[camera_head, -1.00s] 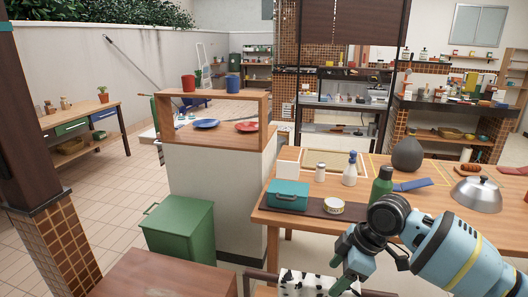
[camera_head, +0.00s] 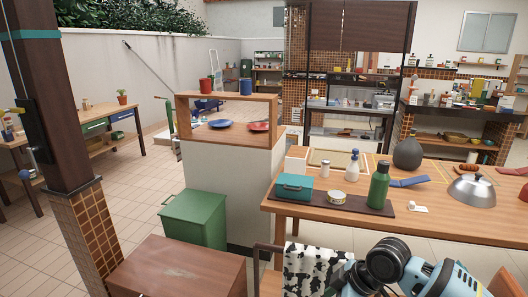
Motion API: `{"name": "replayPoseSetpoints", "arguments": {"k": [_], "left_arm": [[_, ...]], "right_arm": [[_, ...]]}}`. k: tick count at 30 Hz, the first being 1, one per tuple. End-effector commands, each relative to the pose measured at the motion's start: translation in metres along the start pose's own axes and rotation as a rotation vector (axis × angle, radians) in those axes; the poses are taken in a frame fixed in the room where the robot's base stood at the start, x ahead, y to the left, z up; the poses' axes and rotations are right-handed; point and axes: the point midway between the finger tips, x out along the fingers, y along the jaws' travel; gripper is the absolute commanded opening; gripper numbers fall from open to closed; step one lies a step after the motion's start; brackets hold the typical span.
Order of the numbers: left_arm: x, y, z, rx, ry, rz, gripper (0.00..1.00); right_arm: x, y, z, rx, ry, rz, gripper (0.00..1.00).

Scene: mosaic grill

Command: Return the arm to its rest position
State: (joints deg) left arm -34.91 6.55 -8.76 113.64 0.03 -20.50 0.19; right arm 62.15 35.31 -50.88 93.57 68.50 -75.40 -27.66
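My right arm (camera_head: 405,268) shows at the bottom right as light blue and black links, with a yellow band. It is low, in front of the wooden table (camera_head: 345,215), next to a chair with a cow-print back (camera_head: 312,268). Its gripper is below the frame edge, so its fingers are hidden. My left gripper is not in view.
On the table's near side are a teal box (camera_head: 293,188), a small tin (camera_head: 337,197) and a green bottle (camera_head: 378,185). A metal dome (camera_head: 472,191) stands further right. A green bin (camera_head: 195,219) and brown box (camera_head: 178,270) stand left. A tiled post (camera_head: 85,225) rises at far left.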

Motion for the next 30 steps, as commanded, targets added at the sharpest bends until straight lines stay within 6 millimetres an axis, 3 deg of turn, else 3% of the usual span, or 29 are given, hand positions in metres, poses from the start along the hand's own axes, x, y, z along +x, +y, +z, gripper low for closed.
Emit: {"name": "replayPoseSetpoints", "arguments": {"k": [9,15,23,30], "left_arm": [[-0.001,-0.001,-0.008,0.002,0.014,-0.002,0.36],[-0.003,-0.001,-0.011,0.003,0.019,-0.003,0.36],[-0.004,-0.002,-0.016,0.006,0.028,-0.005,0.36],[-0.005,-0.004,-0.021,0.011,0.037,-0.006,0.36]], "right_arm": [[0.078,-0.058,0.011,0.158,0.163,0.05,0.63],[0.113,-0.096,0.029,0.303,0.264,0.112,0.63],[0.138,-0.148,0.072,0.51,0.352,0.221,0.63],[0.141,-0.2,0.13,0.687,0.372,0.355,0.63]]}}
